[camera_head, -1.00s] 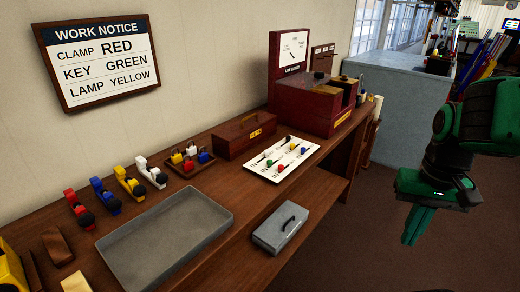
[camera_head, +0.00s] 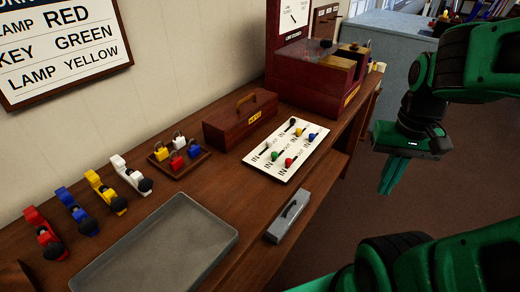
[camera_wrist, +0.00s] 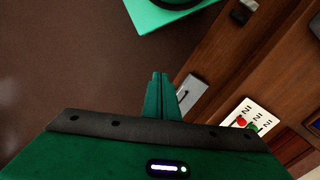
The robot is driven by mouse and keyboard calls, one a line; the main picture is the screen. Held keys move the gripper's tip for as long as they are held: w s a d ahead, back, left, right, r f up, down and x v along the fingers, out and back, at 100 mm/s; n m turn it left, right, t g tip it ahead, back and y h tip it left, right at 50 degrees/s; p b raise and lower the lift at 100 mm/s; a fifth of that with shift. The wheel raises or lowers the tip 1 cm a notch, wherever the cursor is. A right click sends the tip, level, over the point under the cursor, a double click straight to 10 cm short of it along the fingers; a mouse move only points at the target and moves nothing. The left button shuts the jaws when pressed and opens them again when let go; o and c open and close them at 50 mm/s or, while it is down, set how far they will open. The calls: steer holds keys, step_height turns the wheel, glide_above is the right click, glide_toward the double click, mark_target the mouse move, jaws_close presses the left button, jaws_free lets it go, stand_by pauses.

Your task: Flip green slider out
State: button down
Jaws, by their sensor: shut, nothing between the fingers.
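The white slider panel (camera_head: 264,172) lies on the wooden bench, marked IN along one side and OUT along the other. The green slider (camera_head: 274,155) has a round green knob on it, beside a red knob (camera_head: 289,162). I cannot tell exactly which end of its slot the green slider is at. My gripper (camera_head: 386,189) hangs to the right of the bench over the floor, fingers pointing down, shut and empty, well apart from the panel. In the wrist view the fingers (camera_wrist: 160,80) are together, and part of the panel (camera_wrist: 245,110) shows at lower right.
A grey box (camera_head: 287,220) sits at the bench's front, near the panel. A large grey tray (camera_head: 160,250), a padlock tray (camera_head: 186,165), a red toolbox (camera_head: 240,122) and a dark red machine (camera_head: 310,90) stand on the bench. Floor beside the bench is clear.

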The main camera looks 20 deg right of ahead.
steer(key=w+a+r+h, duration=0.25)
steer(key=w+a, duration=0.25)
steer(key=w, duration=0.5)
steer(key=w+a+r+h, duration=0.1)
steer(key=w+a+h, duration=0.25)
steer(key=w, duration=0.65)
steer(key=w+a+f+t, duration=0.1)
steer(key=w+a, duration=0.1)
steer(key=a, duration=0.9)
steer(key=w+a+n+t+h, duration=0.1)
steer(key=w+a, duration=0.2)
steer(key=a, duration=0.8)
steer(key=shift+f+t, duration=0.35)
steer(key=shift+t, duration=0.05)
